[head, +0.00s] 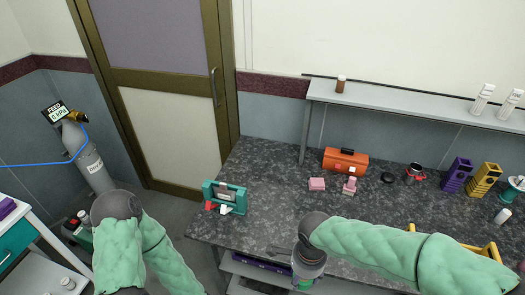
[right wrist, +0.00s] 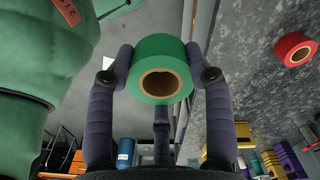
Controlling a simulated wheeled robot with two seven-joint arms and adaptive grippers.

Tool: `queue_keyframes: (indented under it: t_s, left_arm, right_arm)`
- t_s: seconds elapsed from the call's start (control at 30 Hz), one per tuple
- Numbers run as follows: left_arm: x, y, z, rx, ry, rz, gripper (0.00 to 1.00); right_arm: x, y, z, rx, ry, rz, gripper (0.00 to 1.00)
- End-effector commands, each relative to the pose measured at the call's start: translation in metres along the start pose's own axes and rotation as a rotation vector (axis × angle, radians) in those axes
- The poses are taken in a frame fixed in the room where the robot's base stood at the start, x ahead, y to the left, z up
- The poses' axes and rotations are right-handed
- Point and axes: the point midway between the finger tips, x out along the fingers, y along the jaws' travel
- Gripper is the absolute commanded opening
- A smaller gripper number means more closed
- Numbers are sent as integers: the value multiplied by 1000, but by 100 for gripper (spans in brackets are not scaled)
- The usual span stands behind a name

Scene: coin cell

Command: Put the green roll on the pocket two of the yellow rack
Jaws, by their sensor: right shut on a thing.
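My right gripper (head: 304,265) is at the front edge of the dark speckled counter. In the right wrist view its purple-grey fingers (right wrist: 165,80) are shut on the green roll (right wrist: 150,52), with its brown core facing the camera. The roll also shows as a small patch of green below the gripper in the head view (head: 304,284). A yellow rack (head: 485,178) with openings stands on the counter at the far right, away from the roll. Its separate pockets are too small to tell apart. My left gripper is outside the head view.
A purple rack (head: 456,174) stands left of the yellow one. A red roll (right wrist: 295,49) shows in the right wrist view.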

Motion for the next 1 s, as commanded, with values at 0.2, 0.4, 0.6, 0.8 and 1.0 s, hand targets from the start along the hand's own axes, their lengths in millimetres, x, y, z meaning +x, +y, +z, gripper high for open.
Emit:
queue_keyframes:
  t_s: [0.2, 0.4, 0.6, 0.8, 1.0]
  left_arm:
    - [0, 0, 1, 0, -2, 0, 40]
    - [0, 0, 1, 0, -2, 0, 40]
    - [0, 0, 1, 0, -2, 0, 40]
    - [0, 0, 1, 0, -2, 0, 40]
    - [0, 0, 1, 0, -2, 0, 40]
  right_arm:
    - [6, -13, -9, -139, 0, 0, 15]
    - [17, -32, -24, -348, -1, 1, 15]
    - [34, -55, -45, -629, -2, 1, 15]
    - [53, -75, -68, -909, -2, 1, 15]
    - [71, -90, -88, -1146, -1, 1, 15]
